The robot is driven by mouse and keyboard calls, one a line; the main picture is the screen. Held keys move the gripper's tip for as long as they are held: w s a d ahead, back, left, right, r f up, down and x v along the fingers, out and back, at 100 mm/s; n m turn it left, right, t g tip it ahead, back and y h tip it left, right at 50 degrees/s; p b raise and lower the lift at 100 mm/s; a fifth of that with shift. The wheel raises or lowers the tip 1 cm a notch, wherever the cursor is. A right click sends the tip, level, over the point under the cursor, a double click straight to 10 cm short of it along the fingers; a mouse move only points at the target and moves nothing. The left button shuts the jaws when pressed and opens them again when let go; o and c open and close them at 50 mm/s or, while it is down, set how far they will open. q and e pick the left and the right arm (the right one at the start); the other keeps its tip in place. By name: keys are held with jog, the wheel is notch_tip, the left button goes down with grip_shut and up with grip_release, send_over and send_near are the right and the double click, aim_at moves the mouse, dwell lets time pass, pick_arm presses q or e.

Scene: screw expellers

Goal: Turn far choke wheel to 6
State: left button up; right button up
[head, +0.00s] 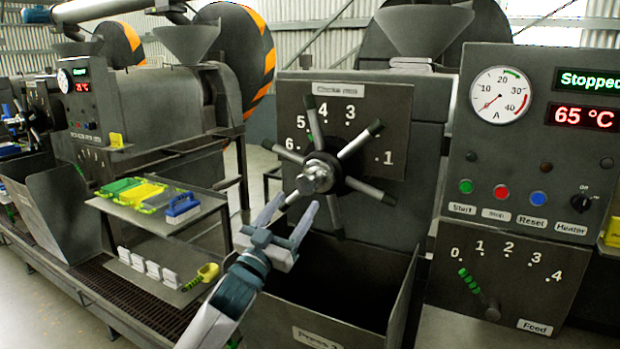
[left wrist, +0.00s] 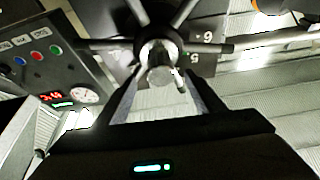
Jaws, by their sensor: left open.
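A choke wheel (head: 321,174) with several dark-tipped spokes stands on the numbered plate of the nearer press. The 6 is at the plate's left. Another spoked wheel (head: 37,112) is on the farther press at the left edge, small, its setting unreadable. My left gripper (head: 292,207) is open and empty, just below and in front of the nearer wheel's hub. In the left wrist view the hub (left wrist: 158,62) shows between and beyond the two fingers. My right gripper is not in view.
A control panel (head: 535,75) with a gauge, buttons and a "Stopped" display stands right of the nearer wheel. A feed lever (head: 478,292) is below it. An open metal bin (head: 345,320) lies under the wheel.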

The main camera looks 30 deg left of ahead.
aim_at(310, 182)
pick_arm(q)
jog(key=p+x, duration=0.2)
jog(key=x, duration=0.7)
jog(key=shift+f+p, duration=0.1)
jog(key=shift+p, duration=0.25)
jog(key=c, duration=1.5)
jog(key=shift+n, duration=0.5)
jog(key=shift+n+g+y+p, duration=0.3)
jog(key=shift+n+y, duration=0.8)
jog(key=shift+n, duration=0.5)
jog(key=shift+n+g+y+p, duration=0.2)
jog(key=shift+n+y+p, duration=0.25)
jog(key=shift+n, duration=0.7)
jog(key=shift+n+g+y+p, duration=0.2)
jog(key=shift+n+y, duration=0.45)
jog(key=shift+n, duration=0.5)
